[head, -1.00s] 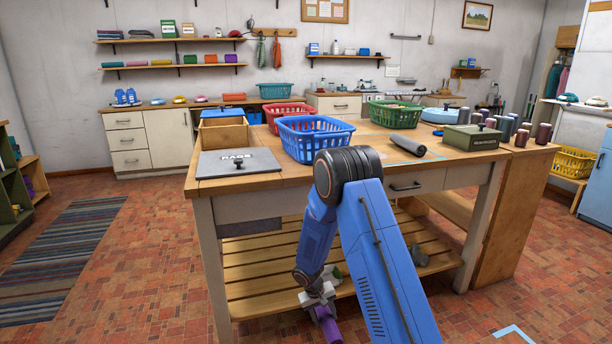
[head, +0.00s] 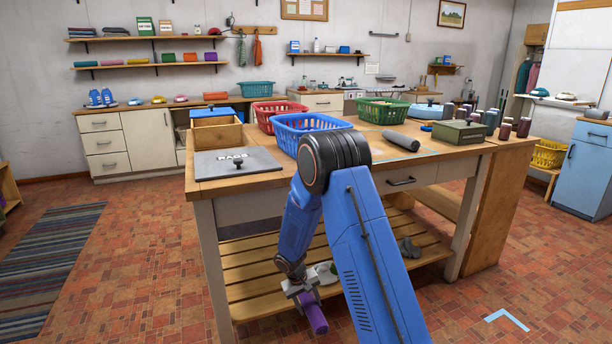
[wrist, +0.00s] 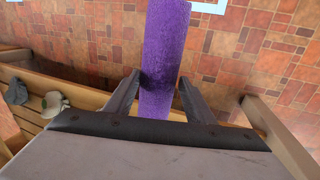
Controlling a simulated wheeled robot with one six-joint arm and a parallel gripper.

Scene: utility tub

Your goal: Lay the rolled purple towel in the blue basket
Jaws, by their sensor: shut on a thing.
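My gripper (head: 302,292) is low in front of the table, beside its slatted lower shelf. It is shut on the rolled purple towel (head: 314,318), which hangs tilted below it. In the wrist view the towel (wrist: 165,50) lies between the two fingers of my gripper (wrist: 161,92) and reaches out past them. The blue basket (head: 291,137) stands on the table top, up and behind my arm. My arm hides part of its front, and its inside floor is not visible.
Grey and white items lie on the lower shelf (head: 250,285).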

